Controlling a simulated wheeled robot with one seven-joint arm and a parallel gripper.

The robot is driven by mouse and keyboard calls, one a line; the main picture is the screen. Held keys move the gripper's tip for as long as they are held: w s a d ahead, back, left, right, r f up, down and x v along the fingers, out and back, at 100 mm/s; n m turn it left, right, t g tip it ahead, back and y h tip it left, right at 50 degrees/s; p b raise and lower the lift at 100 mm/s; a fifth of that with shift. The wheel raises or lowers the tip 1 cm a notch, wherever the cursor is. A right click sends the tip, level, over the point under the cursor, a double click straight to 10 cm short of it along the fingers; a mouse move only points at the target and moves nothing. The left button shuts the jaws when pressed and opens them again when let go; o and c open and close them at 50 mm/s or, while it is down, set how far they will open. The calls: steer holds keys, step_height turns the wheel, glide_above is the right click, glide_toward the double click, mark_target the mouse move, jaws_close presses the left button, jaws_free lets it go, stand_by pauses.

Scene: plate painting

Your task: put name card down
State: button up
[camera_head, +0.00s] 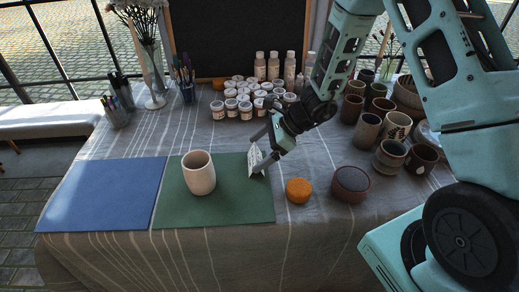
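A small white name card (254,159) is upright and tilted at the fingertips of my gripper (262,158), over the right part of the green mat (235,207). My gripper appears shut on the card, with its fingers partly hidden behind it. The card's lower edge is close to the mat; I cannot tell whether it touches. A cream cup (199,174) stands upright on the green mat, left of the card and apart from it.
A blue mat (103,194) lies bare at the left. An orange round sponge (298,190) and a dark-filled bowl (351,184) sit to the right. Several paint jars (246,110) stand behind, several pottery cups (367,131) at the right, and pen holders at the back left.

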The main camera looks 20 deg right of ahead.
steer(key=shift+r, duration=0.1)
steer(key=shift+d+r, duration=0.1)
steer(key=shift+r, duration=0.1)
steer(key=v, duration=1.1)
steer(key=s+a+r+n+g+h, duration=0.3)
steer(key=s+a+r+n+g, duration=0.25)
steer(key=s+a+n, duration=0.8)
steer(key=s+r+n+t+h, duration=0.1)
steer(key=s+r+n+h, duration=0.1)
steer(key=s+n, duration=0.3)
steer(key=s+a+r+n+t+h, duration=0.1)
steer(key=s+r+n+h, duration=0.1)
steer(key=s+n, duration=0.4)
steer(key=n+h, duration=0.1)
steer(key=n, duration=0.3)
steer(key=shift+s+a+n+t+p, duration=0.25)
steer(key=shift+a+n+t+p, duration=0.05)
steer(key=shift+n+t+p, duration=0.05)
